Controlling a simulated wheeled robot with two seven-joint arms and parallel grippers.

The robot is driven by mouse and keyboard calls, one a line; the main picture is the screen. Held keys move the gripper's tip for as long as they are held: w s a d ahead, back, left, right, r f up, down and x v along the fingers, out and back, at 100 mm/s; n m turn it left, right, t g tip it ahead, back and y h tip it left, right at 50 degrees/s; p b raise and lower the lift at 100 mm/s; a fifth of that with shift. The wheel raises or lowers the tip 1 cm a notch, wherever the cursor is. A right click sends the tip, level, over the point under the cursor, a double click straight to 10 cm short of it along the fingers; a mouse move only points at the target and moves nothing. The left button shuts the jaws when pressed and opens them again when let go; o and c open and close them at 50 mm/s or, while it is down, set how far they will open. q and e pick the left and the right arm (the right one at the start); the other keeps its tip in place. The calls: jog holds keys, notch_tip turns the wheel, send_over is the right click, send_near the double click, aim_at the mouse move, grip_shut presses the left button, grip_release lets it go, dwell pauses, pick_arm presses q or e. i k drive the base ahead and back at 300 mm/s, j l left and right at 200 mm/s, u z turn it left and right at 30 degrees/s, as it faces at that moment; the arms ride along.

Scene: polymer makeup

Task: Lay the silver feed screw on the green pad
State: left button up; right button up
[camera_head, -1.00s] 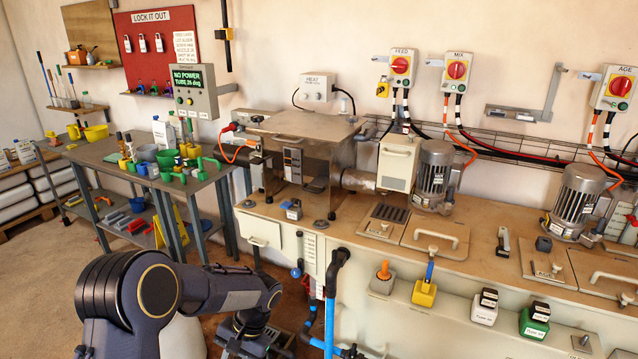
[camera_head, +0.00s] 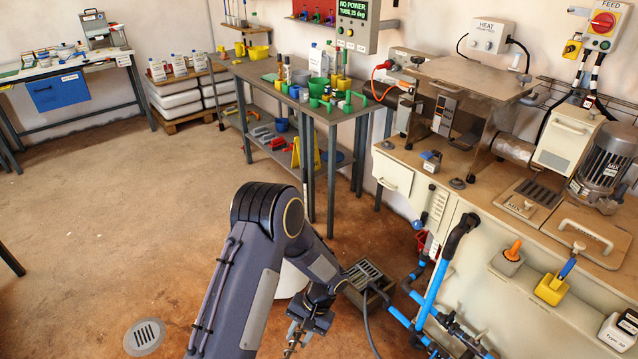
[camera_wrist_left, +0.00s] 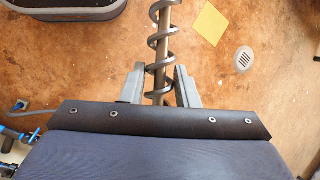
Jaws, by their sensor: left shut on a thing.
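The silver feed screw (camera_wrist_left: 161,45) is a grey spiral on a straight shaft. In the left wrist view it stands out between the fingers of my left gripper (camera_wrist_left: 160,86), which is shut on it. In the head view my left gripper (camera_head: 302,332) is low in the picture, above the brown floor, with a bit of the screw (camera_head: 290,349) showing below it. The rest of the screw is cut off there. I cannot make out the green pad for certain in either view. My right gripper is not in view.
A grey work table (camera_head: 325,112) with tubs and bottles stands behind my arm. A bench with a blue drawer (camera_head: 58,92) is at the far left. The machine counter (camera_head: 402,160) and blue pipes (camera_head: 437,277) are on the right. Open floor (camera_head: 110,215) lies to the left.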

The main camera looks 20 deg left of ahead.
aim_at(275, 78)
jog(key=i+j+u, duration=0.15)
jog(key=j+u, duration=0.2)
jog(key=j, duration=0.15)
jog(key=i+j+u, duration=0.2)
jog(key=j+u, duration=0.15)
jog(key=i+j+u, duration=0.35)
jog(key=j, duration=0.15)
jog(key=i+j+u, duration=0.45)
jog(key=i+j, duration=0.15)
jog(key=i, duration=0.2)
jog(key=i+j+u, duration=0.15)
jog(key=i, duration=0.3)
jog(key=i+j+u, duration=0.1)
jog(key=i+j, duration=0.15)
jog(key=i, duration=0.2)
jog(key=i+j+u, duration=0.15)
jog(key=i, duration=0.3)
jog(key=i+l+z, duration=0.15)
jog(key=i+z, duration=0.7)
jog(key=i, duration=0.25)
jog(key=i+j+z, duration=0.25)
jog(key=i+z, duration=0.2)
jog(key=i+j+z, duration=0.4)
jog(key=i, duration=0.15)
